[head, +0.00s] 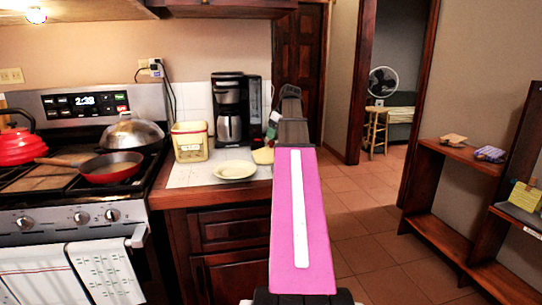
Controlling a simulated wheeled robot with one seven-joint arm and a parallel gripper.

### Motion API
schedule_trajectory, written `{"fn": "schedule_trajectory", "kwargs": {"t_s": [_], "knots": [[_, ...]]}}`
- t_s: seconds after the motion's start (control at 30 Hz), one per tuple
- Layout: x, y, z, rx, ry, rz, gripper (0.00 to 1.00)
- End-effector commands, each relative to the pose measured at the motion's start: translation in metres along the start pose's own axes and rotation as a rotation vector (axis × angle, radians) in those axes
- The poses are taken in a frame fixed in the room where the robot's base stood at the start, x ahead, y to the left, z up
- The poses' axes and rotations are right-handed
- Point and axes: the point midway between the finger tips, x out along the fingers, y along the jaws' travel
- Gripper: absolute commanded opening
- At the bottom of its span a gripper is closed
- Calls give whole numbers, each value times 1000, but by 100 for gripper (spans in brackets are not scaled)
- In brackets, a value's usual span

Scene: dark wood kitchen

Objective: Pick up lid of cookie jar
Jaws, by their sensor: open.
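A squarish jar (191,147) with pale sides and yellowish contents stands upright on the counter, between the stove and the coffee maker; it looks like the cookie jar. Its flat yellowish top, edged in red, looks like the lid (189,128) and sits on the jar. My arm's pink link reaches up from the bottom middle. My gripper (290,91) is at its far end, to the right of the jar and coffee maker and apart from the jar. It is open; its fingers are small and dark, and nothing shows between them.
A black coffee maker (229,108) stands behind and right of the jar. A cream plate (235,170) lies in front. The stove at left holds a red pan (110,167), a domed wok lid (131,131) and a red kettle (20,147). Open floor lies right of the counter, before shelves (450,240).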

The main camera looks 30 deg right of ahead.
Motion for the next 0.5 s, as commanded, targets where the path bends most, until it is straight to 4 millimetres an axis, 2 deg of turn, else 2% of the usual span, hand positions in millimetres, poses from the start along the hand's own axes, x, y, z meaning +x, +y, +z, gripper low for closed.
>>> {"fn": "schedule_trajectory", "kwargs": {"t_s": [0.27,0.5], "knots": [[19,2,-1,0,0,0,65],[51,3,-3,0,-1,-1,65]]}}
